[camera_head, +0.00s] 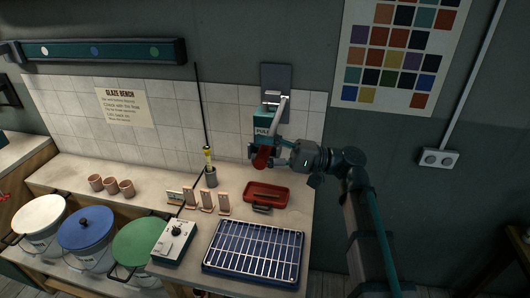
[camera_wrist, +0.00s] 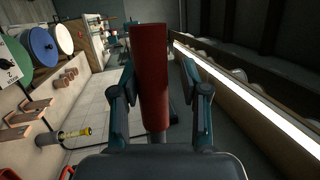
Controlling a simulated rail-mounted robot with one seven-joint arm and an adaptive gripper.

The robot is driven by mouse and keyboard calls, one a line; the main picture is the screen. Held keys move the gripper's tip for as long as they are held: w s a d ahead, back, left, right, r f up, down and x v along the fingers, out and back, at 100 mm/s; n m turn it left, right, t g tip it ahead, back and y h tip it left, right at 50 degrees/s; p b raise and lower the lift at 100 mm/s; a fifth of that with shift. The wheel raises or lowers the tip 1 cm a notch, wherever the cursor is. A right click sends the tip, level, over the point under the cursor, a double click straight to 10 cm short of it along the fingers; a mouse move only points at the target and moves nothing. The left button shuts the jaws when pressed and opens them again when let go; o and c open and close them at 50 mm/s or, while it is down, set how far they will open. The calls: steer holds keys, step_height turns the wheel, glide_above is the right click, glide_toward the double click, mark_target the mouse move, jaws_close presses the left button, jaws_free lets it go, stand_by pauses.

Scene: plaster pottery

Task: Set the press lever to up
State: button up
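The press is a dark plate (camera_head: 276,77) on the tiled wall with a pale arm (camera_head: 283,107) and a teal block marked "PULL" (camera_head: 263,132). A red lever handle (camera_head: 261,158) shows just below the block, at the low end. My gripper (camera_head: 272,157) is at the handle from the right. In the wrist view the red handle (camera_wrist: 149,75) stands between the two fingers of my gripper (camera_wrist: 159,85). The left finger is close beside it; a gap shows at the right finger. The handle's far side and any contact are hidden.
Below on the bench are a red tray (camera_head: 284,193), a blue-framed grid panel (camera_head: 254,268), small tan stands (camera_head: 207,201) and a grey cup (camera_head: 211,178) with a tall yellow-collared rod. Lidded buckets (camera_head: 84,228) stand left.

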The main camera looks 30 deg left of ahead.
steer(key=shift+o, duration=1.1)
steer(key=shift+r, duration=0.15)
steer(key=shift+d+f, duration=0.1)
steer(key=shift+f, duration=0.1)
steer(key=v, duration=1.2)
steer(key=shift+r, duration=0.1)
